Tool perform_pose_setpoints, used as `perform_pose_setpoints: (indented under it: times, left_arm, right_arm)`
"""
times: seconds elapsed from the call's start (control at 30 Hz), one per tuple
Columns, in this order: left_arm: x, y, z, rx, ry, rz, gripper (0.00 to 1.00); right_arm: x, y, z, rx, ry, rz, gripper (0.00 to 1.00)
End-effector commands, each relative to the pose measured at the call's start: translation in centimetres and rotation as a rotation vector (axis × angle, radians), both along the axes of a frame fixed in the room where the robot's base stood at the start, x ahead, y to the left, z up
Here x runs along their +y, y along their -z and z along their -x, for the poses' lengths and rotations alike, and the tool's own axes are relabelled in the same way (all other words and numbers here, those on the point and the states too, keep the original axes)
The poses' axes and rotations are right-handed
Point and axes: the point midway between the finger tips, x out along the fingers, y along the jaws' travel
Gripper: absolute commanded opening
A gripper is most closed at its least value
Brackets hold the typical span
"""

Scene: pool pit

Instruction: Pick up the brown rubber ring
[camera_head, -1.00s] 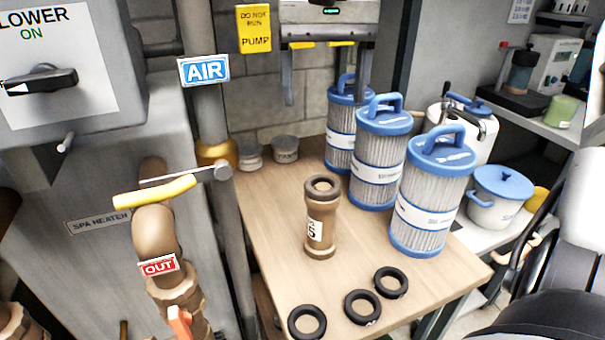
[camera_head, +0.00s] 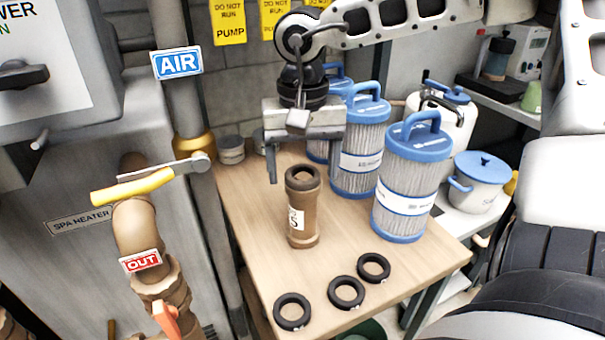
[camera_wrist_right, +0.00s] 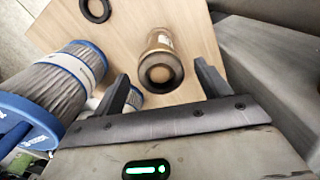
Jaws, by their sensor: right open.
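A brown, pipe-like piece (camera_head: 304,222) with a white label stands upright on the wooden table. Its open top has a thick, darker brown ring-like rim (camera_head: 303,187); I cannot tell whether this is a separate ring. Three loose dark, nearly black rings lie flat near the table's front: left (camera_head: 281,322), middle (camera_head: 333,294) and right (camera_head: 386,268). My right gripper (camera_head: 304,166) is open and empty, just above and behind the brown piece's top. In the right wrist view, the brown piece (camera_wrist_right: 161,46) appears ahead of the spread fingers (camera_wrist_right: 163,84). My left gripper is out of view.
Several blue-capped filter cartridges (camera_head: 405,180) stand close right of the brown piece. A yellow-handled valve (camera_head: 132,186) and a grey heater cabinet are at left. Small tubs (camera_head: 231,150) stand at the back. The table's front middle is clear around the rings.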

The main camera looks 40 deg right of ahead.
Motion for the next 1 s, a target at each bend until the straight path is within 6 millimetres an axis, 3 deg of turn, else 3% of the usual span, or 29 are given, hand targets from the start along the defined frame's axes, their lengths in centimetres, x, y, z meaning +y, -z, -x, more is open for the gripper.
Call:
perform_pose_setpoints:
  times: [0.23, 0.4, 0.77, 1.0]
  left_arm:
    - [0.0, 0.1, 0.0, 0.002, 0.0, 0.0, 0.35]
    - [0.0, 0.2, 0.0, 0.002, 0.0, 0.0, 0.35]
    - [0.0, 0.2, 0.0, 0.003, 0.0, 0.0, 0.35]
    - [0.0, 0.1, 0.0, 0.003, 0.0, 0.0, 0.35]
  right_arm:
    - [0.0, 0.2, 0.0, -0.001, 0.0, 0.0, 0.76]
    - [0.0, 0.2, 0.0, -0.001, 0.0, 0.0, 0.28]
    - [0.0, 0.0, 0.0, -0.002, 0.0, 0.0, 0.28]
    - [0.0, -2.4, -0.1, -0.005, 0.0, 0.001, 0.28]
